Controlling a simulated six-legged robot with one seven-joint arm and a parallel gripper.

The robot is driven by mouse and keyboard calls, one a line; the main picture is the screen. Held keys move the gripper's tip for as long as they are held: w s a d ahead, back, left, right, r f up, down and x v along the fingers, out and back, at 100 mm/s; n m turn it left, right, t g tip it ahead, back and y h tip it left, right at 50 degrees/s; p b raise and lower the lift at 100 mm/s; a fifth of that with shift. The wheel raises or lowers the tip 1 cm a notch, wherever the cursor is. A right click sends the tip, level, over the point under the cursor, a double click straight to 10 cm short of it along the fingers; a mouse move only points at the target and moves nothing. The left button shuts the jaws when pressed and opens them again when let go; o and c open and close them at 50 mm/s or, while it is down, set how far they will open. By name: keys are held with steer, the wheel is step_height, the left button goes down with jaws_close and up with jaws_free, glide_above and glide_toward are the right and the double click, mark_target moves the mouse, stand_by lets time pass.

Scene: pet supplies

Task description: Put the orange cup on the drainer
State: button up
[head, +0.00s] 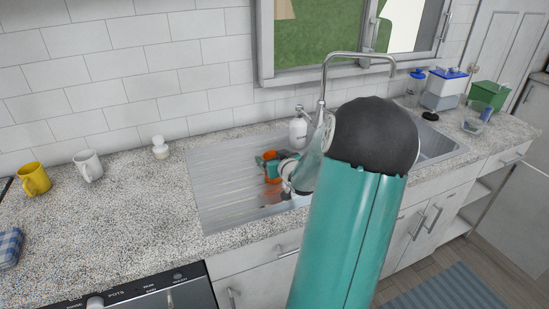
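The ribbed metal drainer (217,182) is set in the counter left of the sink. An orange cup (271,177) shows at the right part of the drainer, partly hidden by my gripper. My gripper (263,166) is at the cup, with a teal part across it. The view is too small to tell whether the fingers are closed on the cup or apart from it. I also cannot tell whether the cup touches the drainer. My arm hides part of the sink.
A yellow mug (35,180), white mug (88,166) and small white bottle (160,148) stand left on the counter. A white soap dispenser (298,133) and the faucet (323,82) are behind. A blue-lidded container (443,91) and green bin (489,96) stand far right. The drainer's left side is clear.

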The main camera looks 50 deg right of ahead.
steer(key=shift+r, duration=0.2)
steer(key=shift+s+a+r, duration=0.1)
steer(key=shift+s, duration=0.15)
steer(key=v, duration=1.1)
steer(key=shift+s, duration=0.2)
steer(key=shift+a+r, duration=0.1)
steer(key=shift+a, duration=0.05)
